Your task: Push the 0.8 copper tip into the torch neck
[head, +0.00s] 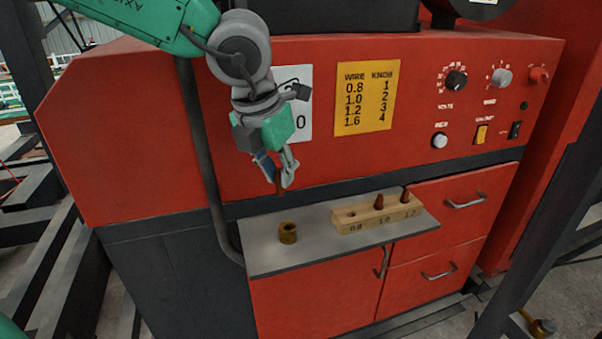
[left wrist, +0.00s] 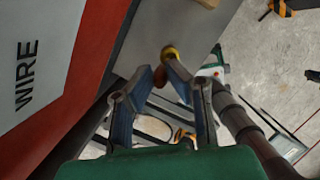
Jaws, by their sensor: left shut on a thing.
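My left gripper (head: 281,185) points down above the shelf's left part. It is shut on a small copper tip (head: 277,187), which hangs below the fingers; the tip also shows between the fingertips in the left wrist view (left wrist: 159,77). A wooden block (head: 365,227) marked 0.8, 1.0 and 1.2 lies on the shelf. Its 0.8 hole is empty; dark copper tips (head: 379,202) stand in the other two. I cannot make out the torch neck for certain. A dark stepped tube (left wrist: 240,120) crosses right of the fingers in the left wrist view. My right gripper is not in view.
A brass ring-shaped piece (head: 288,233) stands upright on the grey shelf (head: 265,258), below my gripper. The red machine front (head: 420,80) with knobs and a yellow chart (head: 364,97) rises behind. A dark hose (head: 205,165) runs down left of the gripper.

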